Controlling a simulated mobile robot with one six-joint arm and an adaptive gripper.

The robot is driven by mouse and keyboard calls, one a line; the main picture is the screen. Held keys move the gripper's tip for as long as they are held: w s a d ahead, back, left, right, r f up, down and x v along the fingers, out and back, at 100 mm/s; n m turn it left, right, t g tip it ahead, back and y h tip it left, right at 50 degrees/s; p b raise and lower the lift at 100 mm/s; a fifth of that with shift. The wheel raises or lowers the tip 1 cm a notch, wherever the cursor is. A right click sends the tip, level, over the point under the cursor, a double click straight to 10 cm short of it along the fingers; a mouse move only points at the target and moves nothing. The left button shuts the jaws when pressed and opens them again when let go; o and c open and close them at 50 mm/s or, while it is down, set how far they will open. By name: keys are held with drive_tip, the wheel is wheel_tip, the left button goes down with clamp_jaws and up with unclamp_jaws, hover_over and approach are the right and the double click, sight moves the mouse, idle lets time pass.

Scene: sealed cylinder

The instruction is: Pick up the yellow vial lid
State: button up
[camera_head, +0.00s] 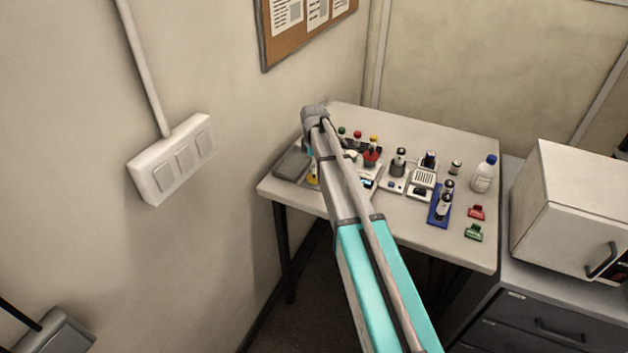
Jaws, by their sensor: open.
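A small yellow lid (373,139) shows on the table, at the right end of a short row with a green lid (341,131) and a red lid (357,134). The vials under these lids are too small to make out well. Another small yellow item (313,179) shows just left of my arm, partly hidden by it; I cannot tell what it is. My arm reaches from the lower right up over the left part of the table. My gripper cannot be made out; the arm's far end seems to hide it.
The table (425,236) also holds a white bottle with a blue cap (484,174), a blue rack (439,214), small grey devices, and red (477,212) and green (473,233) items. A white cabinet (565,205) stands right; a wall is close on the left.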

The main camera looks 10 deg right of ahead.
drive_tip(key=shift+f+b, duration=1.7)
drive_tip(key=shift+f, duration=0.3)
drive_tip(key=c, duration=0.9)
